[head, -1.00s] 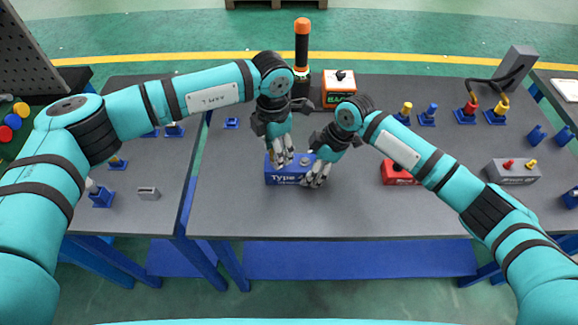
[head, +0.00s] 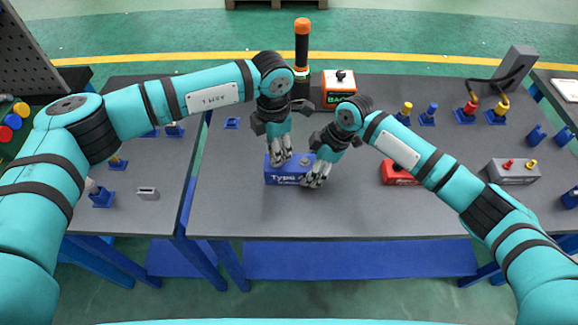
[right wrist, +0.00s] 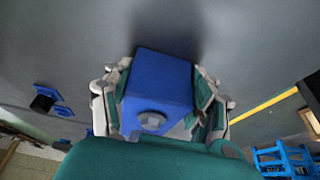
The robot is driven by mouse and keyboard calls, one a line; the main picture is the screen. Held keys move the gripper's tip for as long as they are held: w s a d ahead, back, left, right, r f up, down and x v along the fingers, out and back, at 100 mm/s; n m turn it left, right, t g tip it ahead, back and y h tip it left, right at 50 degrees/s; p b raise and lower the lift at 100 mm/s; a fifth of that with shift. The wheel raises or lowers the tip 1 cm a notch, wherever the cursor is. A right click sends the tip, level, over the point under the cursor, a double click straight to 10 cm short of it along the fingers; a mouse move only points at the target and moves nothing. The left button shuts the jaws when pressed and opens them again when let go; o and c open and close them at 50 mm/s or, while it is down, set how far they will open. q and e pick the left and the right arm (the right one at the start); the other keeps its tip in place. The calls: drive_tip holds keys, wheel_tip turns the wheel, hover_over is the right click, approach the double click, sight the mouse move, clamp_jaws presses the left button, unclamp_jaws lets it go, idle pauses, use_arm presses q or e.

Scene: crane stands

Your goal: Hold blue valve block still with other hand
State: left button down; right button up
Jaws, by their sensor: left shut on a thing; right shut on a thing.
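The blue valve block (head: 286,177) lies on the grey table in the head view, with "Type" lettering on its near face and a grey knob (head: 305,160) on top. In the right wrist view the block (right wrist: 160,85) sits between gripper fingers, its grey knob (right wrist: 152,120) facing the camera. My left gripper (head: 281,158) is shut at the block's left part from above; its exact contact is hidden by the fingers. My right gripper (head: 316,175) is shut on the block's right end; it also shows in the right wrist view (right wrist: 162,110).
An orange-topped black cylinder (head: 302,45) and an orange-and-white box (head: 338,88) stand behind the grippers. A red box (head: 397,174) lies to the right, partly under my right arm. The table's front is clear.

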use_arm(q)
drive_tip(key=shift+r, duration=0.1)
idle(0.3)
drive_tip(key=n, duration=0.5)
drive_tip(key=n, duration=0.4)
drive_tip(key=shift+r, duration=2.05)
use_arm(e)
drive_tip(key=o, duration=1.5)
